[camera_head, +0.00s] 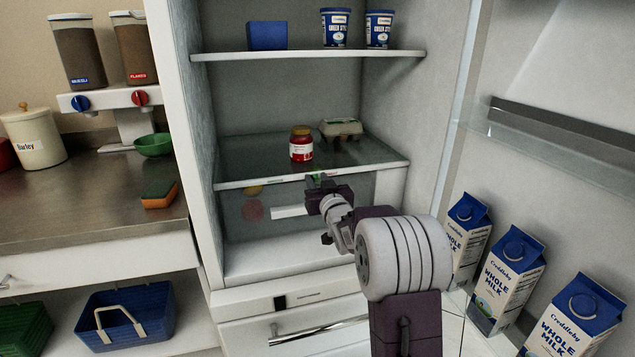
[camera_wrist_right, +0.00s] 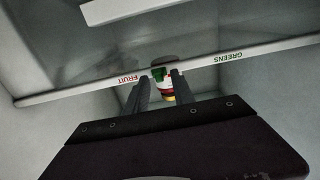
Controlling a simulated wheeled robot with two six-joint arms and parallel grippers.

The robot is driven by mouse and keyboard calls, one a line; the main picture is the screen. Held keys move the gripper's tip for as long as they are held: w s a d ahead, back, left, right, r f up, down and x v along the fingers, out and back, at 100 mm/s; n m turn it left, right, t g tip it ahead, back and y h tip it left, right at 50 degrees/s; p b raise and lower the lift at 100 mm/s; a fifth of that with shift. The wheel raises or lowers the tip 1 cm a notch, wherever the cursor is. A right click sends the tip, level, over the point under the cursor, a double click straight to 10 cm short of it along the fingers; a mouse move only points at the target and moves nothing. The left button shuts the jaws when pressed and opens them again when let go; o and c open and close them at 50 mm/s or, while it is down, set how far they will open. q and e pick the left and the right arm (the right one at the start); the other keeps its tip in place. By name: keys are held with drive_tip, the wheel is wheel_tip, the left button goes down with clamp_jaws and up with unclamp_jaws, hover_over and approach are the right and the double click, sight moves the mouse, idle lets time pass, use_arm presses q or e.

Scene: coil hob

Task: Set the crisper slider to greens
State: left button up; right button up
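A gap seems to show beside the knob; contact is hard to judge. In the head view my right gripper (camera_head: 322,186) is at the shelf's front edge above the crisper drawer (camera_head: 245,226), with a bit of green at its tip. My left gripper is out of view.
A red jar (camera_head: 301,146) and an egg carton (camera_head: 341,129) stand on the glass shelf (camera_head: 240,160) behind the rail. Milk cartons (camera_head: 507,284) fill the open door at right. A counter with a sponge (camera_head: 159,194) is at left. Space before the fridge is free.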

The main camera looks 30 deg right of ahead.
clamp_jaws()
idle(1.2)
